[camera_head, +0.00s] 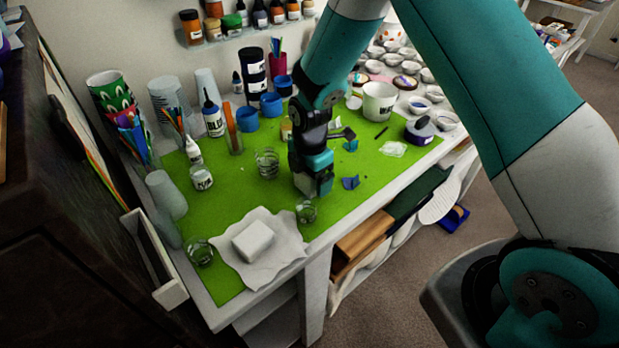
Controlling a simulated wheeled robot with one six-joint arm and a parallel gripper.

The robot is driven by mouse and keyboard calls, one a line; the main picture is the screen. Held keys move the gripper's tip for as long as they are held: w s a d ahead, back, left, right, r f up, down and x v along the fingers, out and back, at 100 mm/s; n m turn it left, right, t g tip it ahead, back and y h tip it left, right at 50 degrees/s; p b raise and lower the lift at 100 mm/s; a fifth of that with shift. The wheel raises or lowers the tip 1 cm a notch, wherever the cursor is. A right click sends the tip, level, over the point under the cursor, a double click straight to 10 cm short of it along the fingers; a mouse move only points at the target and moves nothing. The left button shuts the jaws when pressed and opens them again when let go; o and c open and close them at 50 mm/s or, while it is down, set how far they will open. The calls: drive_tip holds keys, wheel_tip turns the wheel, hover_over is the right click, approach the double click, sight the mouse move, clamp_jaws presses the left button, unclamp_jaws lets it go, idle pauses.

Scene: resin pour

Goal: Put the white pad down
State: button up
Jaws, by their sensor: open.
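The white pad (252,241) is a small pale block. It rests on a wrinkled white sheet (228,262) at the near left of the green mat (335,212). My gripper (316,189) points down over the mat, to the right of the pad and beyond it, clearly apart from it. The gripper is open, and I see nothing held in it. Its fingertips are small and dark, so the gap between them is hard to make out. The underside of the pad is hidden.
Clear glasses stand close to my gripper, one in front (306,212) and one to its left (267,163). Another glass (201,251) stands left of the sheet. Bottles, cups and brush holders crowd the back left. A white bucket (378,101) stands at the right.

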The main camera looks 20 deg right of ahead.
wheel_tip(320, 180, up, 11)
drive_tip(key=shift+f+b, duration=0.1)
drive_tip(key=shift+b, duration=0.95)
drive_tip(key=s+a+r+m+y, duration=0.1)
drive_tip(key=s+r+m, duration=0.3)
drive_tip(key=s, duration=0.4)
drive_tip(key=s+a+r+m+y, duration=0.1)
drive_tip(key=s+r+m, duration=0.3)
drive_tip(key=s, duration=0.4)
drive_tip(key=s+a+r+m+y, duration=0.2)
drive_tip(key=s+r+m, duration=0.3)
drive_tip(key=s, duration=0.4)
drive_tip(key=shift+a+m, duration=0.8)
drive_tip(key=shift+r, duration=0.1)
